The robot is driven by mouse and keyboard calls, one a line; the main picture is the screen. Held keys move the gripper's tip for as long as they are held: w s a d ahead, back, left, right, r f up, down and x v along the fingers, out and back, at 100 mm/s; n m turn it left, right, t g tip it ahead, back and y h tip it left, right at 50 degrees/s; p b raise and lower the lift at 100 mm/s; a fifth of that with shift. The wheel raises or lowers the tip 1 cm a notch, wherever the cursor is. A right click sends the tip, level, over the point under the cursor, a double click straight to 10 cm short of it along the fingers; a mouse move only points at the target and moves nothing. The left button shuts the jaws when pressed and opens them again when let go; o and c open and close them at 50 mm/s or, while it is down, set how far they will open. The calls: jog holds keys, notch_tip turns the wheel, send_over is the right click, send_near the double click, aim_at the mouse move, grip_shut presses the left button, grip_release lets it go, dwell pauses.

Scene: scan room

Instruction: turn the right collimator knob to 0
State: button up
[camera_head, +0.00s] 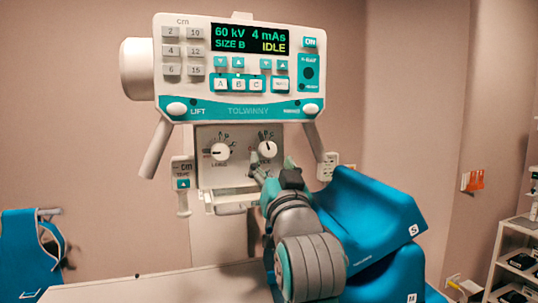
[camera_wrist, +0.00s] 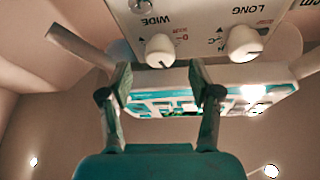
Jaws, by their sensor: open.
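The right collimator knob (camera_head: 267,149) is white, marked WIDE, on the grey panel under the console. Its dark mark points roughly up in the head view; the number there is too small to read. In the upside-down wrist view, the knob (camera_wrist: 160,49) shows beyond and between my fingertips. My gripper (camera_wrist: 160,76) is open and empty, with one finger on each side of the knob's line. I see no clear contact. In the head view, my gripper (camera_head: 270,166) is just below the knob, and my arm hides part of the panel.
The left knob, LONG (camera_head: 220,151), is close beside it and also shows in the wrist view (camera_wrist: 244,43). The console (camera_head: 240,68) overhangs above, with handles on both sides. A ledge (camera_head: 230,197) is below. Blue cushions (camera_head: 365,215) stand right of my arm.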

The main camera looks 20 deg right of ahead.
aim_at(268, 153)
jog(key=shift+x, duration=2.05)
jog(key=c, duration=1.1)
